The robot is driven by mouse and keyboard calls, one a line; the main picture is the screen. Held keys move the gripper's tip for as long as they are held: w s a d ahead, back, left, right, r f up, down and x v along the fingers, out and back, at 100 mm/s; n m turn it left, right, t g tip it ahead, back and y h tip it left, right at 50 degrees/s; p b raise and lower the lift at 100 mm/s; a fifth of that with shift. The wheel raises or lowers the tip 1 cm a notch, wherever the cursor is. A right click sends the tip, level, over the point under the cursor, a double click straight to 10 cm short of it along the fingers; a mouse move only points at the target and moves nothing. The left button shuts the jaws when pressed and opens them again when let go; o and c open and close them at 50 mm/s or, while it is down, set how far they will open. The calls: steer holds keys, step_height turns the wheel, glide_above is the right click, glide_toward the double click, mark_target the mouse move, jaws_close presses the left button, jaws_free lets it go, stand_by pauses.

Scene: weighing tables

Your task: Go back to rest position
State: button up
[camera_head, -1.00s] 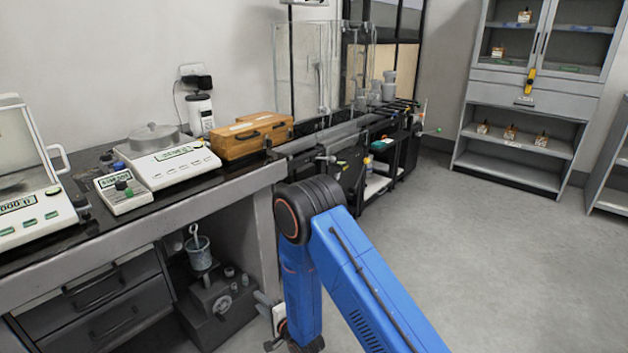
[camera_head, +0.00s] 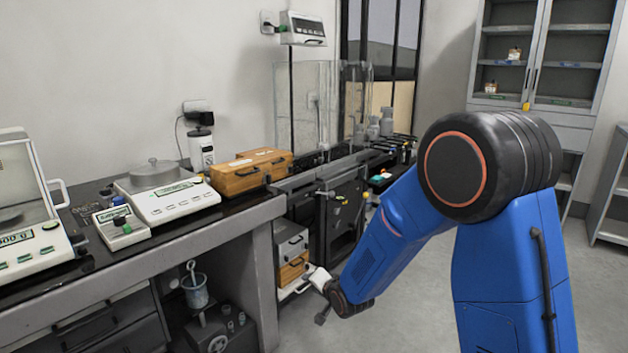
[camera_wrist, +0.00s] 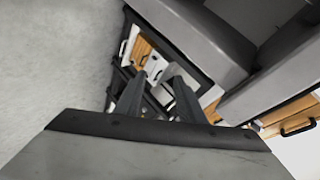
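My blue arm is bent in the head view, its dark joint large at the right and its forearm sloping down to the left. My gripper shows in the wrist view (camera_wrist: 155,78) with its two dark fingers apart. I see nothing held between them; drawer fronts and floor lie beyond the tips. In the head view the wrist end is low, to the right of the bench, and the fingers are not clear there.
The grey weighing bench (camera_head: 190,255) at left carries a balance (camera_head: 165,195), a small meter (camera_head: 119,228) and a wooden case (camera_head: 250,173). A cabinet (camera_head: 545,60) stands at the back right. Drawer units (camera_head: 290,255) are near my wrist. Floor at right is open.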

steer(key=s+d+r+n+g+h, duration=0.1)
steer(key=s+d+r+n+h, duration=0.1)
steer(key=s+d+r, duration=0.6)
steer(key=s+d+r+n+g+h, duration=0.1)
steer(key=s+d+r, duration=0.5)
steer(key=d, duration=0.5)
steer(key=s+d+r+n+g, duration=0.1)
steer(key=s+d, duration=0.2)
steer(key=s, duration=0.6)
steer(key=s+d+r+n+g+h, duration=0.1)
steer(key=s+d, duration=0.2)
steer(key=s, duration=0.6)
steer(key=s+d+r+n+g+h, duration=0.1)
steer(key=s+d, duration=0.3)
steer(key=s, duration=0.6)
steer(key=shift+r+n+g, duration=0.35)
steer(key=shift+n+g, duration=0.05)
